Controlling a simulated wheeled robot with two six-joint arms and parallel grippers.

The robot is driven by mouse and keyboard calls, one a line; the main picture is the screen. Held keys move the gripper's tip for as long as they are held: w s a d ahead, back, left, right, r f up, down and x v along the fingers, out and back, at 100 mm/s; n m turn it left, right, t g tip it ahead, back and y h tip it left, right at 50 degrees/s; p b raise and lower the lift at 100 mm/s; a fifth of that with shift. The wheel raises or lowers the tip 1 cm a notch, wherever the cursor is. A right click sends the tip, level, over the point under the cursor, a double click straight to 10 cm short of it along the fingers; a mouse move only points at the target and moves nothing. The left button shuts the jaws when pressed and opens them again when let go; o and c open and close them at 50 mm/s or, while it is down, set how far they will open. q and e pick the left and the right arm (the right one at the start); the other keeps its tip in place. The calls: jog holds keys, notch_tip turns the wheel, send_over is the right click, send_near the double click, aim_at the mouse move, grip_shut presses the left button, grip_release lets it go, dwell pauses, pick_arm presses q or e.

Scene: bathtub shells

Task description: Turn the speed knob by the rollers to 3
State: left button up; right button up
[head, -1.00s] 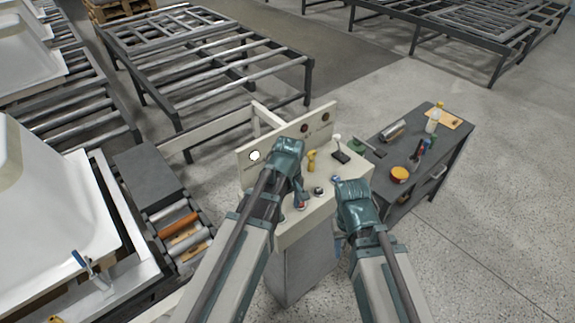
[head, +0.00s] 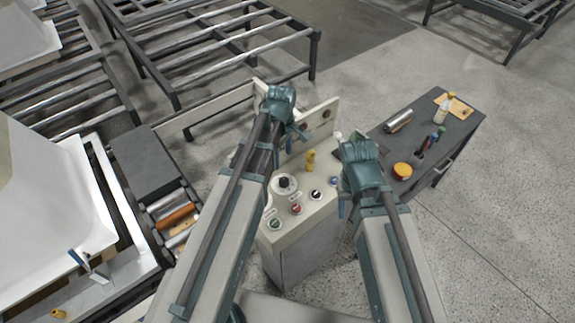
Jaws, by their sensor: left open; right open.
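The speed knob (head: 284,183) is a black knob on a pale round dial, on the top of the cream control console (head: 290,232) beside the rollers (head: 176,217). Its setting is too small to read. My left gripper (head: 297,137) is open and empty, beyond the knob near the console's upright back panel. My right gripper (head: 343,205) is open and empty at the console's right edge, apart from the knob. My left forearm passes just left of the dial.
A green button (head: 275,224), a red button (head: 296,208), a small black knob (head: 316,194) and a blue button (head: 333,181) line the console front. A dark cart (head: 440,150) with tools is at right. A white tub shell (head: 50,200) is at left.

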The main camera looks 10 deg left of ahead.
aim_at(284, 180)
pick_arm(q)
jog(key=shift+w, duration=0.4)
pick_arm(e)
jog(key=shift+w, duration=0.4)
pick_arm(q)
notch_tip(284, 180, down, 14)
jog(key=b, duration=1.4)
jog(key=shift+r, duration=0.1)
pick_arm(e)
notch_tip(284, 180, down, 14)
jog(key=shift+w+r, duration=0.1)
jog(key=shift+r, duration=0.05)
pick_arm(q)
grip_shut()
